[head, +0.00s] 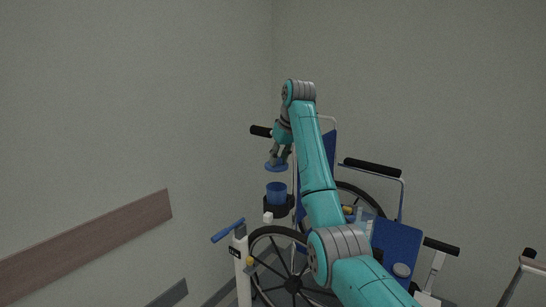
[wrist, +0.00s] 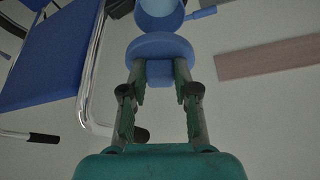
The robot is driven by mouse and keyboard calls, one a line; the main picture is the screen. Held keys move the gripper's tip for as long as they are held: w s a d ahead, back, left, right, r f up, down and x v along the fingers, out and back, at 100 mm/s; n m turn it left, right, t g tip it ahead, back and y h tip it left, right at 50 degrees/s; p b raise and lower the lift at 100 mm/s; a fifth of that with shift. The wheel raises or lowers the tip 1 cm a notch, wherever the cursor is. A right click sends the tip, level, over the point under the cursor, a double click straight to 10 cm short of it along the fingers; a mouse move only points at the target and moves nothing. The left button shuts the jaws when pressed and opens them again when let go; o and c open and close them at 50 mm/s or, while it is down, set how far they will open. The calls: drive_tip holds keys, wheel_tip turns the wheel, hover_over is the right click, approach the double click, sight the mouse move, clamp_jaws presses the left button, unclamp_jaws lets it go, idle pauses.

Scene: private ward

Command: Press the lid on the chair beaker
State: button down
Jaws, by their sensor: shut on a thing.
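The blue round lid (head: 276,167) is held by my gripper (head: 279,156), which is shut on it. The lid also fills the space at my fingertips in the wrist view (wrist: 160,46). The blue beaker (head: 276,190) stands upright in a dark cup holder (head: 277,208) at the wheelchair's left side. In the head view the lid hangs above the beaker with a visible gap between them. In the wrist view the beaker (wrist: 158,8) shows just past the lid, partly cut off by the picture's top edge. The gripped part of the lid is partly hidden by my fingers.
The wheelchair (head: 397,245) has a blue seat, wheels, and armrests (head: 372,168) close around my arm. A wall with a brown rail (head: 90,243) is on the left. The air left of the beaker is free.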

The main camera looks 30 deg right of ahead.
sight(281, 167)
idle(0.4)
drive_tip(key=shift+s+f, duration=0.1)
drive_tip(key=shift+f, duration=2.65)
drive_tip(key=shift+f, duration=1.1)
drive_tip(key=c, duration=0.8)
unclamp_jaws()
